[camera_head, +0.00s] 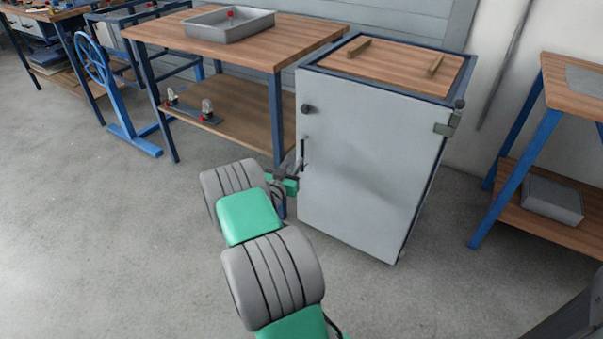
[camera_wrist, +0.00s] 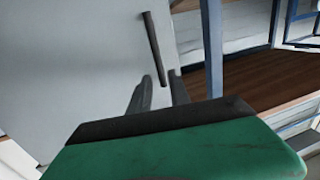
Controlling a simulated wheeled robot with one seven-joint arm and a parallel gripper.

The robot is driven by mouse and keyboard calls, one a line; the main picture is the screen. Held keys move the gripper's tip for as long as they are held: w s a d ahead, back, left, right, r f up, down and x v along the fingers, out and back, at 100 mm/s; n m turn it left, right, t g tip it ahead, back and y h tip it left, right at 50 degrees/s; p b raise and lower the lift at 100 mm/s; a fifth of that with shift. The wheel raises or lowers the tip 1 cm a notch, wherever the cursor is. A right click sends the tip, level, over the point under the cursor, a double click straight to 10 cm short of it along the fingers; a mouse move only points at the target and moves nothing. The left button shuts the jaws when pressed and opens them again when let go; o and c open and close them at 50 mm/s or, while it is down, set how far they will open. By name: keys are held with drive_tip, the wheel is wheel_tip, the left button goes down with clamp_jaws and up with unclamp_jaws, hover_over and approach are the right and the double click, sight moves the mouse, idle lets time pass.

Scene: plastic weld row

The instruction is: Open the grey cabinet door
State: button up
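The grey cabinet door (camera_head: 365,160) is the flat front of a cabinet with a wooden top, and it looks closed. A dark vertical bar handle (camera_head: 302,149) sits at the door's left edge. My gripper (camera_head: 303,167) is at the handle's lower part. In the wrist view the two dark fingers of my gripper (camera_wrist: 160,80) stand apart, and the lower end of the handle (camera_wrist: 153,42) shows between them. Gaps show beside the bar, so the fingers do not look closed on it. The grey door (camera_wrist: 75,60) fills the left of that view.
A wooden workbench (camera_head: 290,35) with a grey tray (camera_head: 229,24) stands left of the cabinet, its blue leg close to my gripper. Another bench (camera_head: 570,90) is at right. A blue handwheel stand (camera_head: 125,130) is at far left. The floor before the door is clear except for my arm.

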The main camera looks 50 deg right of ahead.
sight(302, 151)
drive_tip(key=b+x, duration=0.1)
drive_tip(key=x, duration=0.6)
drive_tip(key=shift+d+f, duration=0.15)
drive_tip(key=shift+d, duration=0.1)
drive_tip(key=shift+w+d, duration=0.1)
drive_tip(key=shift+d, duration=0.15)
drive_tip(key=shift+c, duration=0.2)
clamp_jaws()
idle(0.5)
